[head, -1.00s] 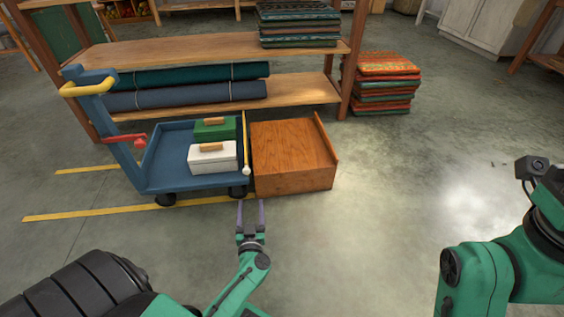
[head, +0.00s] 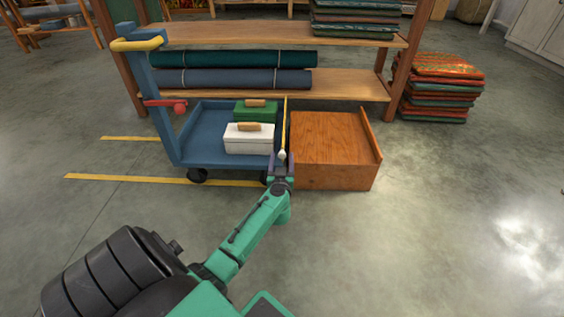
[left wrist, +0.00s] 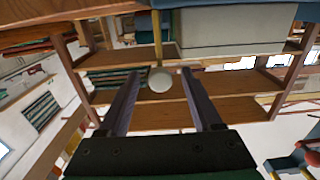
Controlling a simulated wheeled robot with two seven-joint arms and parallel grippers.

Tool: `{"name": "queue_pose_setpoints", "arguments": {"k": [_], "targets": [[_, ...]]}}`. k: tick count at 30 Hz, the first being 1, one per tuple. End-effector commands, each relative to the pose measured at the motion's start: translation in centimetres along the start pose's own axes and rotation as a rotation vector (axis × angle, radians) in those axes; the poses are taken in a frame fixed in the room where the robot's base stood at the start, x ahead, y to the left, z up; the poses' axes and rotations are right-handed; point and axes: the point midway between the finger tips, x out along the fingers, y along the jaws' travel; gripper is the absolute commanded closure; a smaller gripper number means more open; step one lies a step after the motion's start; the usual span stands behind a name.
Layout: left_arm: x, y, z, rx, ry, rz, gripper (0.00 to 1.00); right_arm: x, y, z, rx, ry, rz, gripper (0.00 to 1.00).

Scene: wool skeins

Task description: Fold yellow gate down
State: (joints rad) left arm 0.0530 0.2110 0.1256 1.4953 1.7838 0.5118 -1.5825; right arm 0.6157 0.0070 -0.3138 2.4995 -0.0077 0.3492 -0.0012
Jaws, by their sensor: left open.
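The yellow gate (head: 285,122) is a thin bar along the right side of the blue cart (head: 196,135), with a pale round knob (head: 282,155) at its near end. My left gripper (head: 281,163) is open at that near end. In the left wrist view the pale knob (left wrist: 160,80) shows between the two spread fingers (left wrist: 159,88), with the yellow bar (left wrist: 157,35) running up behind it. I cannot tell whether either finger touches it. My right gripper is not in view.
A green box (head: 255,112) and a white box (head: 249,139) sit on the cart deck. A wooden crate (head: 335,178) stands close on the cart's right. A shelf (head: 350,88) with rolls is behind. The floor (head: 430,220) at front right is clear.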

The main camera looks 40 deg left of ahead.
Motion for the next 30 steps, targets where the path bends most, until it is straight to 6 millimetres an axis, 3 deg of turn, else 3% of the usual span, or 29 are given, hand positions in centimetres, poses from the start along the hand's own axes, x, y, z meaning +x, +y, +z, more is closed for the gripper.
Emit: {"name": "queue_pose_setpoints", "arguments": {"k": [4, 9, 30], "targets": [[-0.03, 0.00, -0.07, 0.000, 0.000, 0.000, 0.34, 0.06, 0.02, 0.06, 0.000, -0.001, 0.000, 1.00], [-0.05, 0.01, -0.05, 0.000, 0.000, 0.000, 0.99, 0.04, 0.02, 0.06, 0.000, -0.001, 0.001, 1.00], [-0.11, 0.04, 0.03, 0.000, -0.001, 0.001, 1.00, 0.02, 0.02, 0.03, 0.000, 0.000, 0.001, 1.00]]}}
